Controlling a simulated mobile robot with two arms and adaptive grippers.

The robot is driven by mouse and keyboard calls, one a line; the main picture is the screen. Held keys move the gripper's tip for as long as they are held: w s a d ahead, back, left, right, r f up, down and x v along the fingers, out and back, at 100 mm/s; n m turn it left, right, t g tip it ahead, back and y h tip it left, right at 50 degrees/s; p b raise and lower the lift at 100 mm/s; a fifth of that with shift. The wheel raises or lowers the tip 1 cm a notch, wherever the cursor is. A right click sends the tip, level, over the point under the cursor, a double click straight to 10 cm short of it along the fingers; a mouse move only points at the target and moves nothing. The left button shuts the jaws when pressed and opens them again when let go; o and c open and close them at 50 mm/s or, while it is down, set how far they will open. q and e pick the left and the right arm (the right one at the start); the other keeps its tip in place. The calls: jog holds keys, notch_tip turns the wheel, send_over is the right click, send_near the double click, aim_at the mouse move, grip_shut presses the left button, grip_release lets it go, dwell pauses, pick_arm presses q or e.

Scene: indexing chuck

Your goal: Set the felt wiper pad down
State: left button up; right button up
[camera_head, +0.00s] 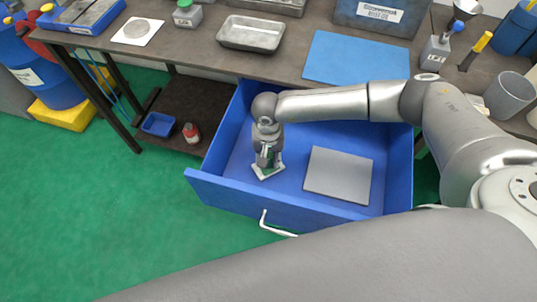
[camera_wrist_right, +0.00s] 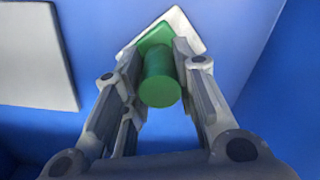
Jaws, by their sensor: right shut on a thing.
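The felt wiper pad is a white square plate (camera_head: 262,176) with a green handle. It is inside the open blue drawer (camera_head: 240,194), in the left part, low over or on the drawer floor; I cannot tell if it touches. My right gripper (camera_head: 267,161) points down into the drawer and is shut on the green handle. In the right wrist view the green handle (camera_wrist_right: 160,88) sits between the two fingers, with the white pad (camera_wrist_right: 190,30) beyond it. My left gripper is out of view.
A flat grey plate (camera_head: 338,175) lies in the drawer's right part. The drawer has a white front handle (camera_head: 275,228). The workbench above holds a blue mat (camera_head: 356,58), a metal tray (camera_head: 251,33) and several bottles. Bare blue drawer floor surrounds the pad.

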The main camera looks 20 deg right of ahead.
jog(key=shift+f, duration=0.15)
jog(key=shift+f, duration=0.1)
jog(key=o, duration=1)
jog(key=shift+r, duration=0.4)
notch_tip(320, 180, up, 12)
jog(key=b, duration=0.2)
jog(key=shift+f, duration=0.2)
